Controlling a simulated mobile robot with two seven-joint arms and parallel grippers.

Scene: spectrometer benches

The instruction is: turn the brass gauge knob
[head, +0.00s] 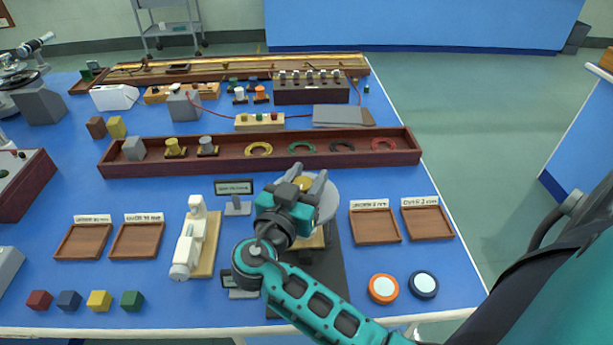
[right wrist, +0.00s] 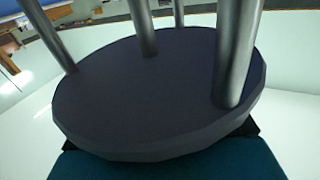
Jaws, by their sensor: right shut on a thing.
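The gauge has a pale grey round face (head: 328,202) on a dark stand (head: 330,270), right of the middle of the bench in the head view. The brass gauge knob (head: 304,184) shows as a small gold patch in front of that face. My right gripper (head: 308,177) is over the gauge, with its grey fingers on either side of the knob, and is shut on it. My gripper and teal wrist hide much of the knob and the gauge. The right wrist view shows a dark round plate with grey rods, and I cannot make out the knob there. My left gripper is not in view.
A white instrument on a wooden base (head: 208,245) stands left of the gauge. Wooden trays (head: 375,226) and two round pads (head: 383,288) lie to its right. A long dark-red tray (head: 230,158) with rings runs behind it. Coloured cubes (head: 99,300) sit at the front left.

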